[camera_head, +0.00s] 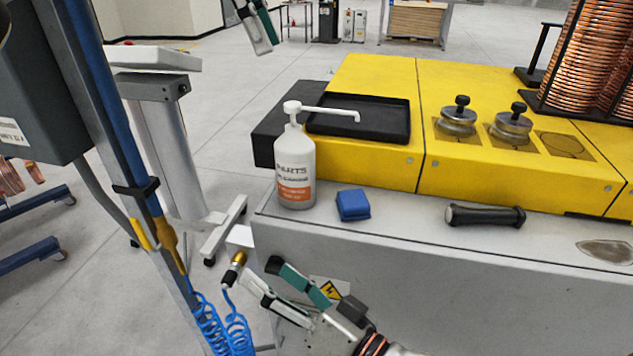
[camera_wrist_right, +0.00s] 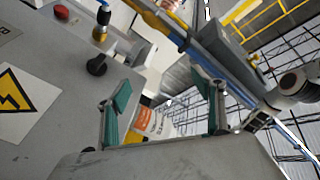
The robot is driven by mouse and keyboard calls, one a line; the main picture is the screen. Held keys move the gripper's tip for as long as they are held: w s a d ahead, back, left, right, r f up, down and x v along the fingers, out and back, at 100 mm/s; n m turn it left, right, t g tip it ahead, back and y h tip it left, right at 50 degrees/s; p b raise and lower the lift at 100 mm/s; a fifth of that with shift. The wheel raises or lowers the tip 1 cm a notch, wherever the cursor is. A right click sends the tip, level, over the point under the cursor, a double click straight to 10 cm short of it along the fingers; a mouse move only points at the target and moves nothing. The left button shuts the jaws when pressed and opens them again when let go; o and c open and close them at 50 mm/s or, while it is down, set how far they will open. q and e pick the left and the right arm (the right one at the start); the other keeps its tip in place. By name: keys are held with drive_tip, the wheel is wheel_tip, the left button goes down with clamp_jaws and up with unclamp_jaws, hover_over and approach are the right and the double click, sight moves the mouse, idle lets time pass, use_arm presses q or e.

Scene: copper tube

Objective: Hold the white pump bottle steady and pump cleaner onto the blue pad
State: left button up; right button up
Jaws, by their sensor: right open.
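The white pump bottle (camera_head: 294,163) with an orange label stands upright at the left end of the grey bench top. Its long spout points right. The blue pad (camera_head: 353,205) lies on the bench to the right of the bottle, apart from it. My right gripper (camera_head: 257,273) is open and empty, below and in front of the bench edge, lower than the bottle. In the right wrist view, part of the bottle (camera_wrist_right: 155,123) shows between its open fingers (camera_wrist_right: 162,108), some way off. My left gripper (camera_head: 264,47) is at the top, beyond the bottle and clear of it; its opening is unclear.
A yellow machine (camera_head: 385,164) with a black tray (camera_head: 360,124) stands behind the bottle. A black-handled tool (camera_head: 485,215) lies right of the pad. A blue coiled hose (camera_head: 235,335) hangs near my right gripper.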

sight(295, 161)
drive_tip(key=w+d+r+n+t+h, duration=0.1)
drive_tip(key=w+d+r, duration=0.1)
drive_tip(key=w+r, duration=0.1)
drive_tip(key=w+d+r+n+t+h, duration=0.1)
drive_tip(key=w+d+r+n+h, duration=0.1)
drive_tip(key=w+d+r, duration=0.1)
drive_tip(key=w+d+r+n+h, duration=0.1)
drive_tip(key=w+d+r+h, duration=0.1)
drive_tip(key=w+r, duration=0.2)
drive_tip(key=shift+w+d+r+t, duration=0.2)
drive_tip(key=shift+w+r+t, duration=0.2)
drive_tip(key=shift+w, duration=0.5)
drive_tip(key=x, duration=0.7)
drive_tip(key=shift+w, duration=0.2)
